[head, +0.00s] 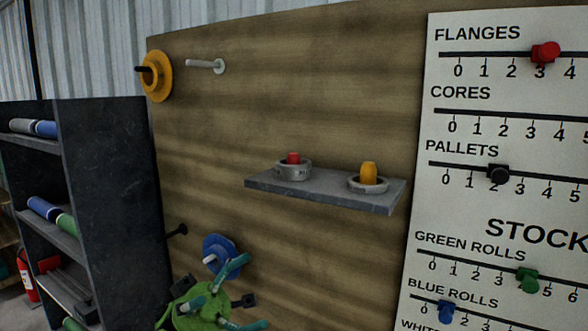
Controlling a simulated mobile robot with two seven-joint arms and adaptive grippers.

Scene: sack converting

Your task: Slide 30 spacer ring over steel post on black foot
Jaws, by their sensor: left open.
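A shelf on the wooden board carries two grey rings. The left ring (293,174) sits around a red piece (293,158) and has a small marking too small to read surely. The right ring (367,187) sits around a yellow piece (368,172). I cannot tell which is the 30 spacer ring. A pale metal post (203,64) sticks out of the board at the upper left, on a light round foot; no steel post on a black foot is clearly seen. My left gripper (243,296), green with teal fingers, is open and empty at the bottom, below the shelf. My right gripper is out of view.
The grey shelf (325,191) juts out from the board (300,90). A yellow disc (160,77), a blue disc (220,253) and a black peg (177,231) are on the board's left. A dark rack (110,190) stands left; a stock chart (480,205) hangs right.

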